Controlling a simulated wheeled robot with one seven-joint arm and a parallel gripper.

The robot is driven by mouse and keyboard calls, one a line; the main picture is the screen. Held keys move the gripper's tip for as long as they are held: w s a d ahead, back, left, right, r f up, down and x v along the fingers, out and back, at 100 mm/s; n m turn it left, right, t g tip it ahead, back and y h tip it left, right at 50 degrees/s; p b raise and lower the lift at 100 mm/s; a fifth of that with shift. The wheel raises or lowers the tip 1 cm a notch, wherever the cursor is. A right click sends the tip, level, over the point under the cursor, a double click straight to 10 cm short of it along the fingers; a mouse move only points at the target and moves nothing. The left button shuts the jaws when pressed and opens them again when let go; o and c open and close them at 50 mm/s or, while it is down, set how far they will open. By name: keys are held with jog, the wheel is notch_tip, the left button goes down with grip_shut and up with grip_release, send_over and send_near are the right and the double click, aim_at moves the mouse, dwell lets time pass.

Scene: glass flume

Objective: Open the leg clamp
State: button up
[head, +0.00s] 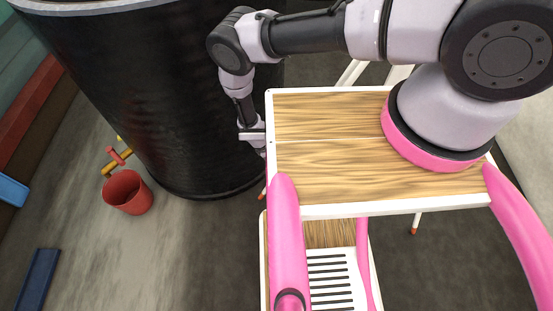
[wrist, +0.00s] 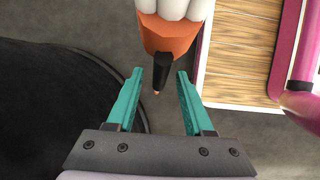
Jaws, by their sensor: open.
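In the wrist view an orange part (wrist: 168,36) with a white ribbed top and a black stub (wrist: 161,70) looks like the leg clamp. The stub ends in a small pale tip. My gripper (wrist: 159,73) is open, with its two teal fingers on either side of the stub's lower end in the picture. I see no finger touching it, and cannot tell how far apart they are in depth. In the head view my gripper (head: 252,136) is beside the wooden-topped table's left edge, partly hidden; the clamp cannot be made out there.
A large black tank (head: 140,90) stands close left of my gripper. The wooden-topped table (head: 330,165) with pink rails (head: 286,235) is on the right, a slotted white tray (head: 330,283) below it. A red bucket (head: 128,192) stands on the floor at left.

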grip_shut()
dwell(1.4)
